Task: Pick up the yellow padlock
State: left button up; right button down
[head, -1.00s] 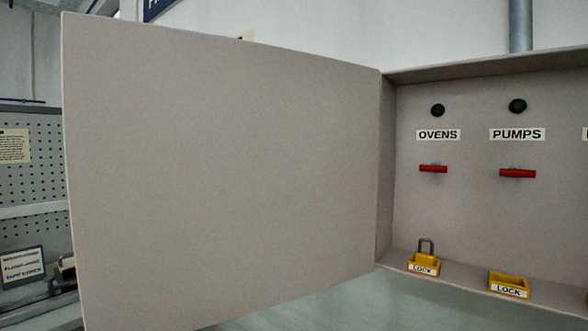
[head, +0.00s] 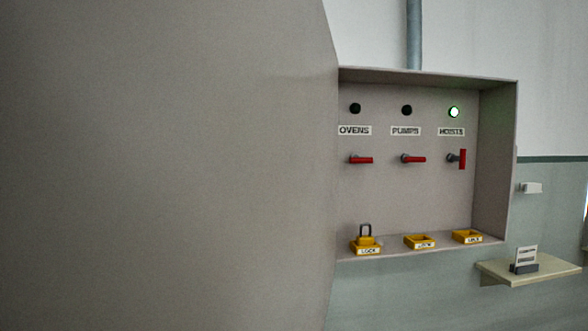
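The yellow padlock (head: 366,240) with a grey shackle stands upright in the left yellow tray (head: 368,251) marked LOCK, on the floor of the open wall cabinet (head: 430,203), below the OVENS label. Its lower part is hidden by the tray. Neither of my grippers shows in the head view.
The open cabinet door (head: 180,165) fills the left side of the view. Red handles under OVENS (head: 361,160) and PUMPS (head: 412,159) lie level; the HOISTS handle (head: 462,159) is upright below a lit green lamp (head: 453,112). A small shelf (head: 530,270) juts out at lower right.

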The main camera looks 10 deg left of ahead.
aim_at(362, 240)
jog(key=k+j+z, duration=0.1)
jog(key=j+z, duration=0.15)
jog(key=k+j+z, duration=0.1)
jog(key=j+z, duration=0.15)
jog(key=j, duration=0.2)
jog(key=i+l+u, duration=0.1)
jog(key=l+u, duration=0.15)
jog(key=l, duration=0.35)
jog(key=l+u, duration=0.25)
jog(key=l, duration=0.35)
jog(key=i+l+u, duration=0.2)
jog(key=i+l, duration=0.15)
jog(key=l, duration=0.3)
jog(key=i+l+u, duration=0.1)
jog(key=l, duration=0.25)
jog(key=i, duration=0.05)
